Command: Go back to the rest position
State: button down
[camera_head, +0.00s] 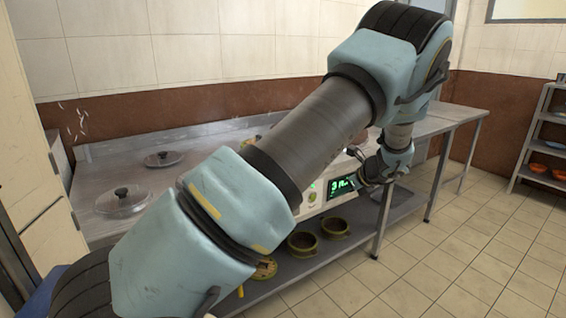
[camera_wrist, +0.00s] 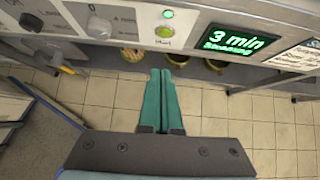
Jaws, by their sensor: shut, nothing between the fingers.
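My gripper (camera_wrist: 160,100) is shut and empty in the wrist view. Its two green fingers lie side by side and point toward the cooker's front panel, apart from it as far as I can tell. In the head view my arm stretches across the middle of the picture. Its wrist end is near the lit display (camera_head: 343,185); the fingers themselves are hard to make out there. In the wrist view the display (camera_wrist: 236,41) reads "3 min Steaming" in green. A round green-lit button (camera_wrist: 165,32) is to its left.
The steel counter (camera_head: 120,165) carries two glass lids, one at the back (camera_head: 163,158) and one at the front (camera_head: 122,200). Bowls (camera_head: 303,243) stand on the lower shelf. A rack (camera_head: 540,140) stands at the far right. The tiled floor (camera_head: 450,260) is open at right.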

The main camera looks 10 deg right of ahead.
jog(key=s+a+r+n+g+h, duration=0.1)
jog(key=s+a+r+n+g, duration=0.2)
jog(key=a+n, duration=0.65)
jog(key=s+a+r+n+g, duration=0.25)
jog(key=a+n, duration=0.25)
jog(key=a, duration=0.9)
jog(key=s+a+r+n+h, duration=0.2)
jog(key=s+a+n, duration=0.4)
jog(key=s+n, duration=0.15)
jog(key=s+a+r+n+h, duration=0.1)
jog(key=s+a+r+n, duration=0.1)
jog(key=s+a+n, duration=0.5)
jog(key=w+d+p+v, duration=0.1)
jog(key=w+p+v, duration=0.1)
jog(key=p+v, duration=0.9)
jog(key=shift+s+r+g+p, duration=0.2)
jog(key=shift+r+g+p, duration=0.25)
jog(key=shift+r+p, duration=0.15)
